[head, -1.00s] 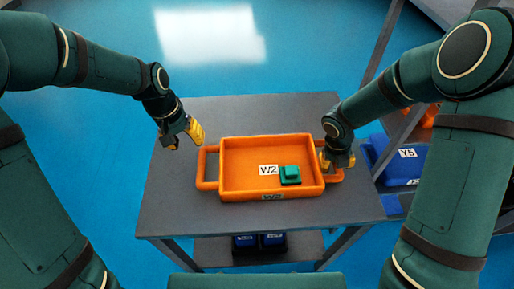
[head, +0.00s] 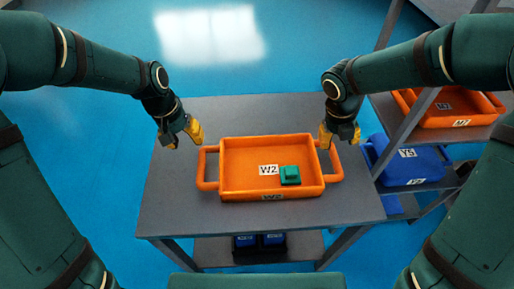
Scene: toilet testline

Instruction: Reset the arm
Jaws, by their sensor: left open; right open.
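My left gripper (head: 183,137) has yellow fingertips and is open and empty, above the table's back left, apart from the tray's left handle. My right gripper (head: 338,138) is open and empty, above and behind the right handle of the orange tray. The orange tray (head: 232,190), labelled W2, sits on the grey table with a handle on each side. A green block-like part (head: 290,175) lies inside it at the right.
The grey table (head: 180,215) has bare room around the tray. A shelf rack at the right holds a blue bin (head: 411,165) labelled Y5 and another orange tray (head: 455,112). Dark blue bins (head: 259,241) stand on the table's lower shelf.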

